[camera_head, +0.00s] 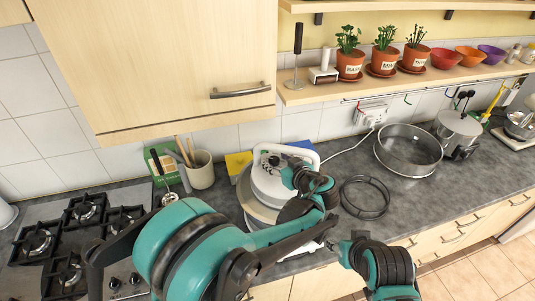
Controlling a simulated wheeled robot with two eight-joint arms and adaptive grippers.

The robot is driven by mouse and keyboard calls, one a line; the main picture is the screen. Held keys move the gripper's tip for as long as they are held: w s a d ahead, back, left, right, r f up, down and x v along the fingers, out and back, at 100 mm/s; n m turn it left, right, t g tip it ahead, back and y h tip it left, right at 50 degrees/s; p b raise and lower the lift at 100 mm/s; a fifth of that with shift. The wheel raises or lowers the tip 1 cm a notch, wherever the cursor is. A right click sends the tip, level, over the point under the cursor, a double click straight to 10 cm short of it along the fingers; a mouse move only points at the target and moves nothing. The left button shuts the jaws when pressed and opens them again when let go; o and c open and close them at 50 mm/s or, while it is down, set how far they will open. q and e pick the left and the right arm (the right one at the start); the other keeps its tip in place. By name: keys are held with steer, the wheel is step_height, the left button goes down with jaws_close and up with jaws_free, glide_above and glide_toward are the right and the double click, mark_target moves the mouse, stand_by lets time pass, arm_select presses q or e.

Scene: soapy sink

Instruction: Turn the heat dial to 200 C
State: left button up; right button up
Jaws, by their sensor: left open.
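A white round countertop cooker (267,185) with a raised white handle stands on the dark worktop, with its cord running to the wall socket. I cannot make out its heat dial or any temperature marks; my left arm covers much of the cooker's front and right side. My left gripper (291,174) is over the right part of the cooker's top, open, with its fingertips small and dark against the lid. I cannot tell whether it touches anything.
A gas hob (75,235) is at the left. A utensil pot (201,170) stands left of the cooker. A black wire ring (365,197) and a large round metal ring (409,150) lie to the right. A wall cupboard (150,60) hangs above left.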

arm_select(q)
steer(key=shift+w+a+f, duration=0.15)
steer(key=shift+w+a, duration=0.05)
steer(key=shift+w, duration=0.15)
steer(key=shift+s+d, duration=0.2)
steer(key=shift+s, duration=0.1)
steer(key=c, duration=1.2)
steer(key=shift+o, duration=0.2)
arm_select(e)
steer(key=shift+w+a, duration=0.15)
arm_select(q)
steer(key=shift+a+m+t+h, duration=0.15)
steer(key=shift+m+t+h, duration=0.15)
steer(key=shift+m, duration=0.1)
arm_select(e)
steer(key=shift+f, duration=0.25)
arm_select(q)
steer(key=m+h, duration=0.1)
steer(key=m+t+h+b, duration=0.1)
steer(key=h, duration=0.1)
steer(key=shift+s+a+m, duration=0.1)
steer(key=shift+a+m, duration=0.2)
steer(key=shift+a+m+h+b, duration=0.2)
steer(key=shift+m+h+b, duration=0.5)
steer(key=shift+m+h, duration=1.35)
arm_select(e)
steer(key=shift+f, duration=0.95)
arm_select(q)
steer(key=shift+h, duration=0.55)
